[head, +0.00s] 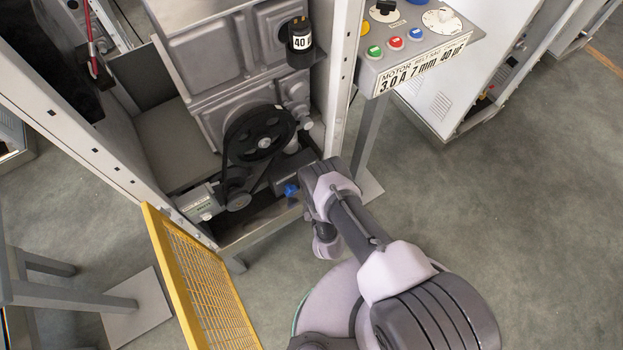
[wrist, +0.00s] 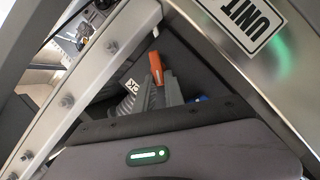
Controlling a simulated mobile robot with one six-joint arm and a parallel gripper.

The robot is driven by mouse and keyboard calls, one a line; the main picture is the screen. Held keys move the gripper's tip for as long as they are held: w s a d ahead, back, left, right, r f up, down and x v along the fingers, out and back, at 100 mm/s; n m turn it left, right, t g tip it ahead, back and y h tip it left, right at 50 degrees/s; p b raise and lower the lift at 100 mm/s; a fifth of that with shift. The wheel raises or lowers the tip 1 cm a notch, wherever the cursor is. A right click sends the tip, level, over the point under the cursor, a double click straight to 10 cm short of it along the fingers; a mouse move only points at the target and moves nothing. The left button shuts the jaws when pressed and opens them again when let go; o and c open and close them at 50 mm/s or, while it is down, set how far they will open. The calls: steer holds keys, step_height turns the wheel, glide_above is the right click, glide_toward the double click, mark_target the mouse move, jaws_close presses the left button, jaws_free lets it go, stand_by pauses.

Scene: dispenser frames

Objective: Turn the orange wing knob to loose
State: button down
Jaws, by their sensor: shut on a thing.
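The orange wing knob (wrist: 157,67) shows in the wrist view as a narrow orange bar, tilted, in a dark recess. My gripper (wrist: 159,88) is at the knob, with its grey fingers on either side of the lower part of the bar. The jaws are shut on it. The knob's base is hidden by the fingers and the gripper's body. A small white label with black letters (wrist: 131,85), partly covered, lies just left of the fingers. In the head view my arm's wrist reaches the machine's lower right opening, and the knob and fingertips are hidden there.
A blue part (wrist: 201,99) sits right of the fingers; a blue knob (head: 291,190) shows in the head view. A bolted grey frame bar (wrist: 92,80) and a UNIT-labelled panel (wrist: 240,22) flank the recess. A black pulley (head: 258,134) and open yellow guard (head: 199,278) are left of my arm.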

steer(key=n+b, duration=0.1)
steer(key=f+n+t, duration=0.1)
steer(key=shift+a+n+b, duration=0.25)
steer(key=shift+n+b, duration=0.15)
steer(key=shift+f+n+t+b, duration=0.15)
steer(key=shift+n+t+b, duration=0.65)
steer(key=shift+n+b, duration=0.5)
steer(key=shift+n, duration=0.3)
steer(key=c, duration=1.4)
jaws_free()
steer(key=shift+c, duration=0.2)
steer(key=shift+s+f, duration=0.1)
